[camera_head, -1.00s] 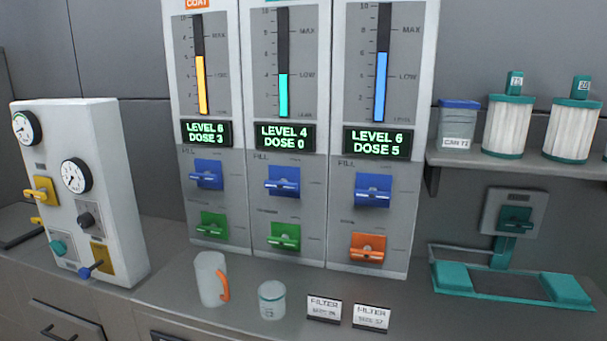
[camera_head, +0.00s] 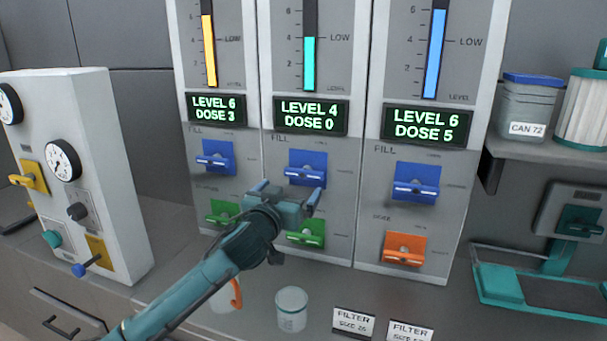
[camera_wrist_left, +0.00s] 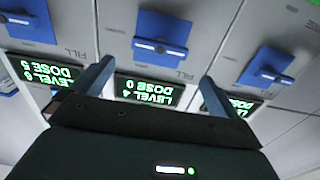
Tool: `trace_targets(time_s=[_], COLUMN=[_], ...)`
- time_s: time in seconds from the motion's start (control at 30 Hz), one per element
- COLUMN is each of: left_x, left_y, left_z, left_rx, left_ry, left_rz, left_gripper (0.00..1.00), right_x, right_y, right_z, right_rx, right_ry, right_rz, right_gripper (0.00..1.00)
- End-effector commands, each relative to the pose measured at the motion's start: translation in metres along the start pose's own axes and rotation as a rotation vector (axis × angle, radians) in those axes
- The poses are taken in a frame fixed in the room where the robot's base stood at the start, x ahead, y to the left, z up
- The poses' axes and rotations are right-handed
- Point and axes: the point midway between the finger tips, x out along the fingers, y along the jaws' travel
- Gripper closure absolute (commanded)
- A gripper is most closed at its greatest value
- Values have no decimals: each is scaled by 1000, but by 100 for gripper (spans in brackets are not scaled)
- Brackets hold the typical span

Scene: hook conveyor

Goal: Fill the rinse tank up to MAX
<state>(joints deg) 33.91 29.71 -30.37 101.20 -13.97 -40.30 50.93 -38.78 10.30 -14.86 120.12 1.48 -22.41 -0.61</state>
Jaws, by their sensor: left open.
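Three tank panels stand side by side; their name labels are out of view now, so I cannot read which is rinse. The middle panel's display (camera_head: 311,116) reads LEVEL 4, DOSE 0, with a teal column (camera_head: 310,62) ending near LOW. Its blue FILL lever (camera_head: 305,168) is above a green lever (camera_head: 305,232), partly hidden by my gripper. My left gripper (camera_head: 287,193) is open and empty in front of the middle panel, just below the FILL lever. In the left wrist view, the picture is inverted and the blue lever (camera_wrist_left: 160,42) lies beyond the open fingers. My right gripper is not in view.
The left panel (camera_head: 217,107) reads LEVEL 6, DOSE 3; the right panel (camera_head: 420,123) reads LEVEL 6, DOSE 5. A jar (camera_head: 291,309) and filter cards (camera_head: 353,323) stand on the counter below. A gauge box (camera_head: 85,170) is at left, a shelf with canisters (camera_head: 526,112) at right.

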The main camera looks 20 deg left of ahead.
Motion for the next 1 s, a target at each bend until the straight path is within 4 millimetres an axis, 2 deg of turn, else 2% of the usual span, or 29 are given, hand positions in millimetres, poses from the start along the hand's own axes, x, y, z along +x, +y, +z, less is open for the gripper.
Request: trace_targets(time_s=[0.1,0.3,0.5,0.7,0.97,1.0], left_x=[24,57,79,87,87,87], left_y=[0,0,0,0,0,0], left_z=[-2,-2,0,0,1,0], left_rx=[1,0,-1,2,1,1], left_ry=[0,0,-1,-1,-1,-1], left_rz=[-2,-1,-1,0,0,0], left_gripper=[0,0,0,0,0,3], right_x=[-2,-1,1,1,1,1], right_y=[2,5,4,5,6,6], right_z=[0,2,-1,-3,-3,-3], right_rx=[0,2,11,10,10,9], right_ry=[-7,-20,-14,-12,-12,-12], right_rz=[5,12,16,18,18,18], right_gripper=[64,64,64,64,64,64])
